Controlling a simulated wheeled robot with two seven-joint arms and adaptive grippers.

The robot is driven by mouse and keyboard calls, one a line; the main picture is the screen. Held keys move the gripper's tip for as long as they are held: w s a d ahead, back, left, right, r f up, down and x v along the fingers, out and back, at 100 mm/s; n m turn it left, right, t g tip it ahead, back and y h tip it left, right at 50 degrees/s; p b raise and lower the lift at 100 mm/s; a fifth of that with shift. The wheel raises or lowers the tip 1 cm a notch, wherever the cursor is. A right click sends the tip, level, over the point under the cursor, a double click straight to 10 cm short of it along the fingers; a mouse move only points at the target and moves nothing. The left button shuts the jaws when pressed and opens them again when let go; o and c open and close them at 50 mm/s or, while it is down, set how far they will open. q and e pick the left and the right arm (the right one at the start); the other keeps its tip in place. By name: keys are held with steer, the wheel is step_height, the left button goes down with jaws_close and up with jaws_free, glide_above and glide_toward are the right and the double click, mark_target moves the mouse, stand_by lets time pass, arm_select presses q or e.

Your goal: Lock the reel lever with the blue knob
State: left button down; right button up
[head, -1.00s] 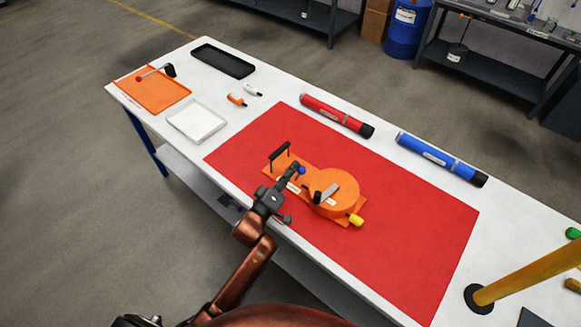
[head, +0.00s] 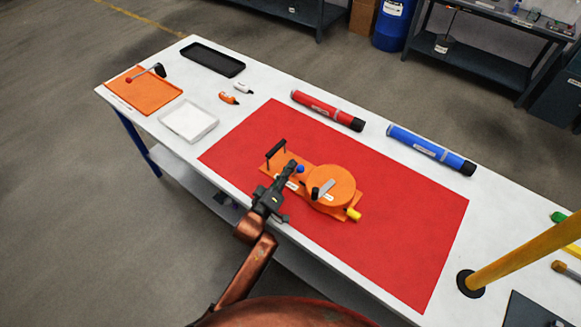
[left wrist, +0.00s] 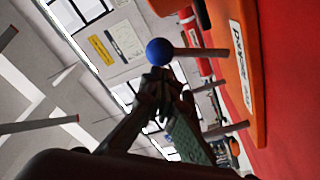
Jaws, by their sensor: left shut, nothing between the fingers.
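The orange reel device (head: 331,186) lies on the red mat, with a round drum and a grey lever (head: 325,188) on top. A blue knob (head: 300,168) sits at the left of the drum; in the left wrist view the blue ball knob (left wrist: 159,51) is on a short grey rod. My left gripper (head: 289,167) is shut and empty, with its tips close beside the knob. In the left wrist view its fingertips (left wrist: 156,78) are just below the ball; I cannot tell whether they touch it. My right gripper is not in view.
The device has a black handle (head: 276,150) at its left and a yellow knob (head: 353,214) at its right. A red tube (head: 327,110) and a blue tube (head: 430,150) lie behind the mat (head: 400,230). A yellow post (head: 520,252) stands at right.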

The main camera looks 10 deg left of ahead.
arm_select(q)
steer(key=s+a+r+p, duration=0.1)
steer(key=s+a+p, duration=0.2)
steer(key=s+a, duration=0.2)
steer(key=shift+s+a+r, duration=0.25)
steer(key=shift+s+a, duration=0.05)
steer(key=shift+s, duration=0.95)
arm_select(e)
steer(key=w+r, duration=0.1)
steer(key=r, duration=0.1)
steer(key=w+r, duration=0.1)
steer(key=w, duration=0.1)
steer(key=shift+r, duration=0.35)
